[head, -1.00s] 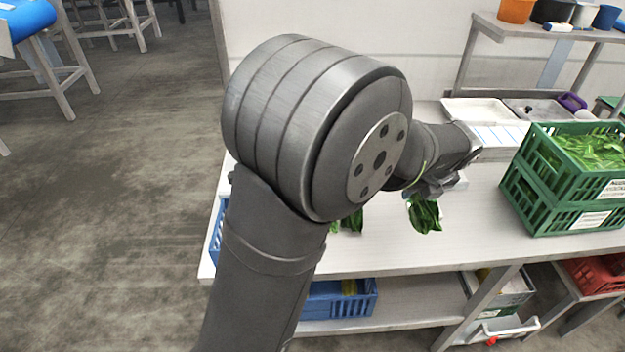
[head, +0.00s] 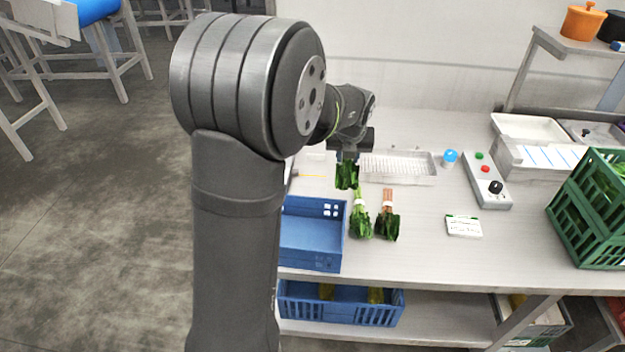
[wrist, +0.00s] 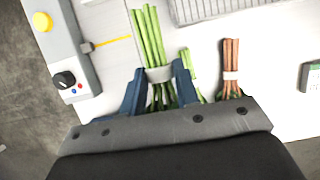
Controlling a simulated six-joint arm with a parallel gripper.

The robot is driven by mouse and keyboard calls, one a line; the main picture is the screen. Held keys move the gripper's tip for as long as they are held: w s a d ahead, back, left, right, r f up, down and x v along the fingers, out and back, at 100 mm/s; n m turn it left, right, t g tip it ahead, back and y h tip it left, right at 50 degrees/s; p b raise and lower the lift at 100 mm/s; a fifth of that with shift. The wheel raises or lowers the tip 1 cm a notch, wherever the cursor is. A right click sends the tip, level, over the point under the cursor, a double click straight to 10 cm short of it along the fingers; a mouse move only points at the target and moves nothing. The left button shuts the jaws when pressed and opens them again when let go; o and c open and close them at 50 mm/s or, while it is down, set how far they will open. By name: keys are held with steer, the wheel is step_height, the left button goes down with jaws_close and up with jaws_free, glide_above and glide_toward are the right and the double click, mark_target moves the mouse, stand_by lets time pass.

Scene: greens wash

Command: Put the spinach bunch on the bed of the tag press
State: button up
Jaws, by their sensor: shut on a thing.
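My gripper (wrist: 160,85) is shut on a bunch with green stems and a pale band, taken as the spinach bunch (wrist: 148,35). Its dark leaves hang below the gripper in the head view (head: 346,177), above the table, left of a white grid tray. A grey box (wrist: 65,45) with a yellow button, a black knob and a yellow strip lies left of the bunch in the wrist view; my arm mostly hides it in the head view. A second control box (head: 487,180) with green and red buttons stands further right. I cannot tell which belongs to the tag press.
A green-stemmed bunch (head: 361,216) and a brown-stemmed bunch (head: 388,222) lie on the table in front of the gripper. A blue crate (head: 312,262) stands at the left front.

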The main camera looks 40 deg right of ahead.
glide_above(313, 174)
steer(key=s, duration=0.1)
steer(key=f, duration=0.4)
steer(key=a+f, duration=0.1)
steer(key=f, duration=0.2)
steer(key=shift+s, duration=0.1)
steer(key=shift+f, duration=1.95)
steer(key=shift+f, duration=0.1)
steer(key=o, duration=1)
steer(key=v, duration=1.2)
steer(key=shift+d, duration=0.1)
